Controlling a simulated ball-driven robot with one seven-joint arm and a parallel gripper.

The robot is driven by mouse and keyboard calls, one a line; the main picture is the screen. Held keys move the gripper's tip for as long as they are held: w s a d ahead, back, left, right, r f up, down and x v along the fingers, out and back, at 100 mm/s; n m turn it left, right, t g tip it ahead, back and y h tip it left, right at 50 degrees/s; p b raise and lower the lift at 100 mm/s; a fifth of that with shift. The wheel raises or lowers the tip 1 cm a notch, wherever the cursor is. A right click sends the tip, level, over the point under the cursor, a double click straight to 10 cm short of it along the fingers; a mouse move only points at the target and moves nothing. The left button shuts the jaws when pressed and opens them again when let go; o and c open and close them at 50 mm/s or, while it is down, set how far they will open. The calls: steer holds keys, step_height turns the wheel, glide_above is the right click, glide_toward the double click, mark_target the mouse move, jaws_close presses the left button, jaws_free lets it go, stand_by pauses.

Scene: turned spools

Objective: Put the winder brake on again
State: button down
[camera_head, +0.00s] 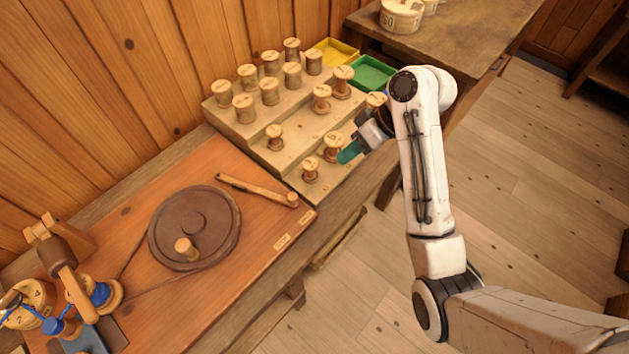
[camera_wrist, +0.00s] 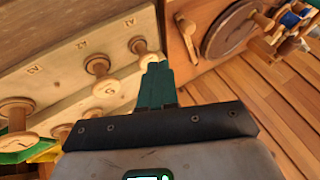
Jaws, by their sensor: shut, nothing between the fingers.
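A wooden lever (camera_head: 256,189), which looks like the winder brake, lies on the orange winder board (camera_head: 140,285). Its round knob end is toward the board's right edge, and its other end is near the dark round disc (camera_head: 205,217). I cannot tell whether it touches the disc. Two pale labels (camera_head: 282,243) sit near the knob, too small to read. The lever's knob end also shows in the wrist view (camera_wrist: 188,30), beyond my fingertips. My gripper (camera_head: 349,152) is shut and empty, over the front of the stepped spool rack; its teal fingers show in the wrist view (camera_wrist: 157,68).
The stepped rack (camera_head: 290,155) holds several wooden spools close to my gripper. Green (camera_head: 371,74) and yellow (camera_head: 340,50) trays stand behind it. A winding post with blue-threaded spools (camera_head: 100,294) stands at the left. The board's front middle is clear.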

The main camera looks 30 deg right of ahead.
steer(key=shift+f, duration=0.1)
steer(key=x, duration=0.9)
steer(key=shift+a+f+p, duration=0.15)
steer(key=shift+a+p, duration=0.1)
steer(key=shift+p, duration=0.1)
steer(key=a, duration=0.1)
steer(key=a+p, duration=0.1)
steer(key=a, duration=0.1)
steer(key=shift+s+a+f, duration=0.1)
steer(key=shift+s+f, duration=0.05)
steer(key=shift+f, duration=0.05)
steer(key=shift+s+a+f, duration=0.1)
steer(key=shift+a+f, duration=0.05)
steer(key=shift+a, duration=0.3)
steer(key=shift+a, duration=0.1)
